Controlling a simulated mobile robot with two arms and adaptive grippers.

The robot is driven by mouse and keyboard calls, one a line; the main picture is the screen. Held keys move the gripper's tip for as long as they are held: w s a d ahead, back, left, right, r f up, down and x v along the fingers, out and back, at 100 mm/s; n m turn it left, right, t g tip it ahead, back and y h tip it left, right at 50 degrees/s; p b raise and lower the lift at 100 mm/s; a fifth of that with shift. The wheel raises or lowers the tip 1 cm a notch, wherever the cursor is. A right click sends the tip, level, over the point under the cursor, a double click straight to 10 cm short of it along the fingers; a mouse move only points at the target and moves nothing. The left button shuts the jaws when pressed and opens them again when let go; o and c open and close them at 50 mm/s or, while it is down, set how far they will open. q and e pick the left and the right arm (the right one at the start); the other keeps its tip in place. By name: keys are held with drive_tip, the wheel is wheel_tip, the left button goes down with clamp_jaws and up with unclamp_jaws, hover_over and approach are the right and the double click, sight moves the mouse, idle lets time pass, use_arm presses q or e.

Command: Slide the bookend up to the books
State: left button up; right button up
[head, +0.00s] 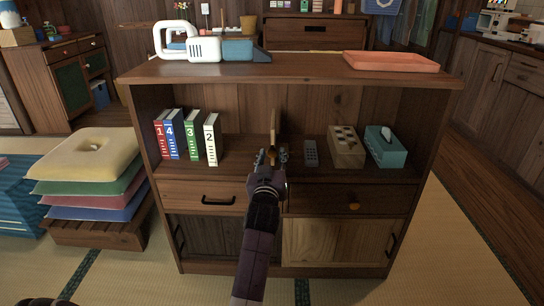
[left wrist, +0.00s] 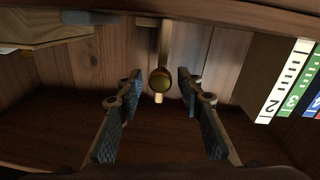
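The books (head: 187,137), with red, blue, green and white spines, stand in the left part of the open shelf; the white one leans slightly. They also show at the right of the left wrist view (left wrist: 290,85). The bookend (head: 274,124) is a thin upright wooden piece to their right, with bare shelf between. In the left wrist view its round brass-coloured knob (left wrist: 160,80) faces me. My left gripper (head: 272,157) is at the bookend, fingers open on either side of it, with visible gaps. The bookend's lower part is hidden behind my gripper. My right gripper is out of view.
The cabinet top (head: 300,68) overhangs the shelf. Stacked cushions (head: 92,168) stand left of the cabinet.

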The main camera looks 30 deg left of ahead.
use_arm(q)
clamp_jaws()
drive_tip(key=shift+a, duration=0.1)
